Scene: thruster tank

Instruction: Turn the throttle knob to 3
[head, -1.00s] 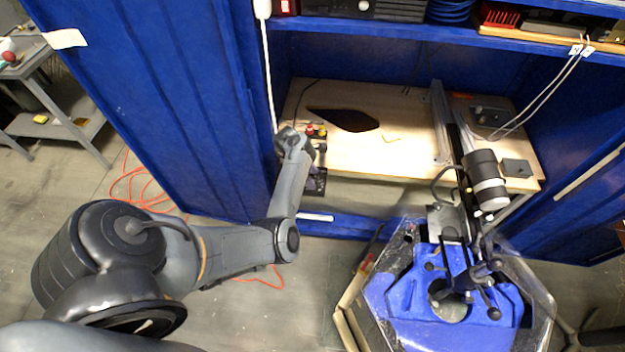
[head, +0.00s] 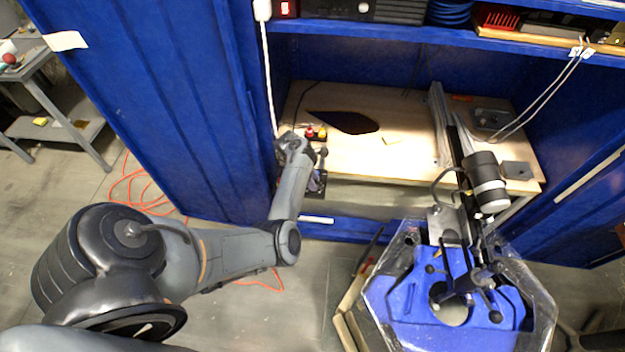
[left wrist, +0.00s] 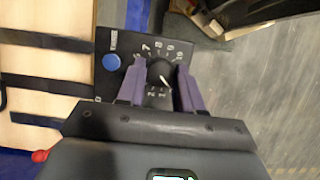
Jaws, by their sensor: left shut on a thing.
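The throttle knob (left wrist: 158,74) is round and black, with a white pointer line, on a black dial panel (left wrist: 104,88) with white numbers around it. In the left wrist view the pointer slants to the lower right of the picture; the number it meets is too small to read surely. My left gripper (left wrist: 160,80) has its two purple fingers shut on the knob, one at each side. In the head view my left gripper (head: 297,148) is at the bench's left edge by the panel, and the wrist hides the knob. My right gripper is not in view.
A blue button (left wrist: 112,62) sits beside the knob on the panel. Red and yellow buttons (head: 316,133) are close behind my wrist. A blue cabinet wall (head: 160,100) stands to the left. The tank (head: 400,300) with the thruster stand is at right. The bench middle (head: 390,160) is mostly clear.

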